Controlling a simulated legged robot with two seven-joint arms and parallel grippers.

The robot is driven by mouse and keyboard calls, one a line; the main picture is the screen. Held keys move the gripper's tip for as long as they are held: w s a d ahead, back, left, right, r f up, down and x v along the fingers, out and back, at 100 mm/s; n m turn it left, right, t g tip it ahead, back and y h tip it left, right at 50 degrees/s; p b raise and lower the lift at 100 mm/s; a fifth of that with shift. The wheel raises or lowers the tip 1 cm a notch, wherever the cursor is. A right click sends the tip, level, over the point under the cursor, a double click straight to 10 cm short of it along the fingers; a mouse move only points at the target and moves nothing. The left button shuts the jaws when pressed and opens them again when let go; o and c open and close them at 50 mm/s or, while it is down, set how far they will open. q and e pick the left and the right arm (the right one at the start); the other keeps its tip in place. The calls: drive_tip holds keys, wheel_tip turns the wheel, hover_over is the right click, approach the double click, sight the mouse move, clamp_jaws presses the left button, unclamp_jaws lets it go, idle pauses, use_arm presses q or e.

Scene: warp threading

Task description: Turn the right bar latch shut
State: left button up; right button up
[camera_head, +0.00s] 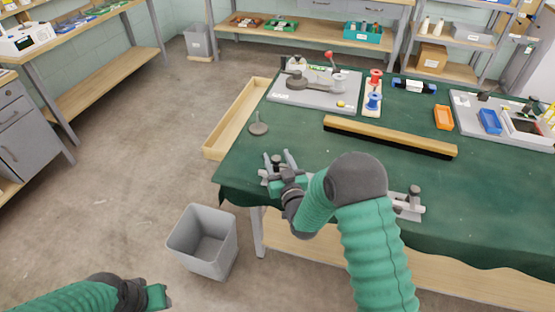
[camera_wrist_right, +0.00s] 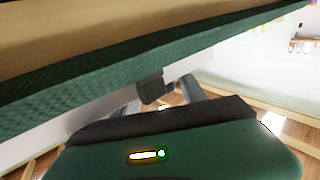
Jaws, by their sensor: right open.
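A grey metal fitting with a dark upright knob, which looks like the right bar latch (camera_head: 408,203), sits at the front table edge, right of my right forearm. My right gripper (camera_head: 277,157) is open over the front edge, left of that forearm and well apart from the fitting. Its two grey fingers also show in the wrist view (camera_wrist_right: 162,90), with a small dark block (camera_wrist_right: 150,87) by them. A dark knob also shows between the fingers in the head view; contact is unclear. My arm hides the stretch between. My left gripper (camera_head: 156,297) is low at bottom left; its fingers are not clear.
The green-covered table (camera_head: 470,205) has free room at right. A wooden brush (camera_head: 388,136) lies behind my right arm. A grey plate with a lever device (camera_head: 315,88), spools (camera_head: 373,92) and an orange bin (camera_head: 444,117) stand farther back. A grey waste bin (camera_head: 204,240) stands on the floor.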

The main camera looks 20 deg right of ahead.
drive_tip(key=shift+a+r, duration=0.1)
drive_tip(key=shift+a, duration=0.15)
drive_tip(key=shift+c, duration=0.8)
drive_tip(key=shift+a, duration=0.1)
drive_tip(key=shift+c, duration=1.3)
clamp_jaws()
use_arm(q)
drive_tip(key=shift+a, duration=0.15)
